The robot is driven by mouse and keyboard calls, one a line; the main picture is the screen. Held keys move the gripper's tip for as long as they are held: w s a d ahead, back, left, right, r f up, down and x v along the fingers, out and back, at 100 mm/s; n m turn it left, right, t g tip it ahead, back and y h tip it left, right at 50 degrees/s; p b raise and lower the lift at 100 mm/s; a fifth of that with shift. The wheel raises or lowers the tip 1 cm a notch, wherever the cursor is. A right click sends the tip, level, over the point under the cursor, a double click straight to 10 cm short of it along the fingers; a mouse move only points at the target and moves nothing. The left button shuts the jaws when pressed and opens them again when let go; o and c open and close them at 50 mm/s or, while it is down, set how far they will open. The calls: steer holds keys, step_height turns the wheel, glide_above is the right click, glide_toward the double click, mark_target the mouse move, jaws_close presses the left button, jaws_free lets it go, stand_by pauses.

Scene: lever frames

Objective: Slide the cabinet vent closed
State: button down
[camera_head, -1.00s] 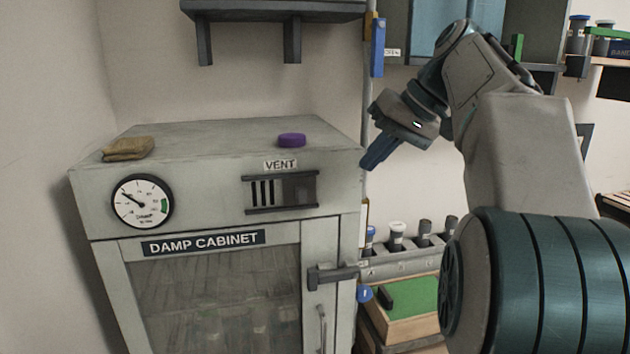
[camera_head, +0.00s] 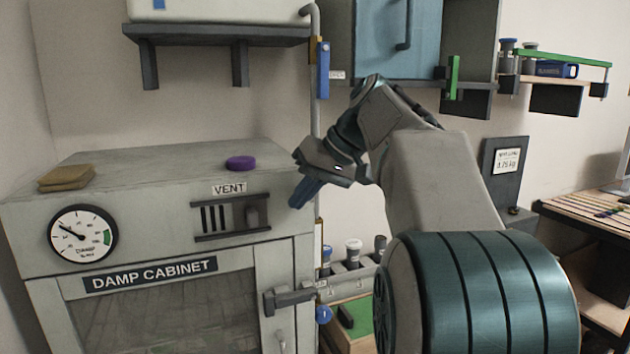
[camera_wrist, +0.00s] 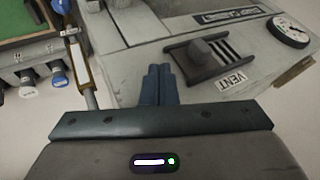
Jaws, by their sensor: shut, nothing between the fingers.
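The vent (camera_head: 231,217) is a dark framed slider on the upper front of the grey damp cabinet (camera_head: 140,250), under a "VENT" label (camera_head: 229,188). Dark slots show at its left, and a grey sliding plate with a knob (camera_head: 252,215) sits at its right. In the wrist view the vent (camera_wrist: 207,58) appears upside down, with its knob (camera_wrist: 200,50) and open slots visible. My gripper (camera_head: 298,203) is shut and empty, with its blue fingers beside the cabinet's upper right front corner, right of the vent and apart from it. The fingertips also show in the wrist view (camera_wrist: 160,70).
A purple puck (camera_head: 241,163) and a tan cloth (camera_head: 67,178) lie on the cabinet top. A round gauge (camera_head: 82,235) is left of the vent. A door latch (camera_head: 289,299) juts out below. A pipe (camera_head: 315,110) runs up the wall behind my gripper.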

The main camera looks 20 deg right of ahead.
mark_target(252, 218)
steer(key=a, duration=0.1)
steer(key=a+f, duration=0.1)
steer(key=a, duration=0.1)
steer(key=w+a+f, duration=0.1)
steer(key=a, duration=0.1)
steer(key=shift+a+f+p, duration=0.1)
steer(key=shift+a+p, duration=0.05)
steer(key=shift+p, duration=0.2)
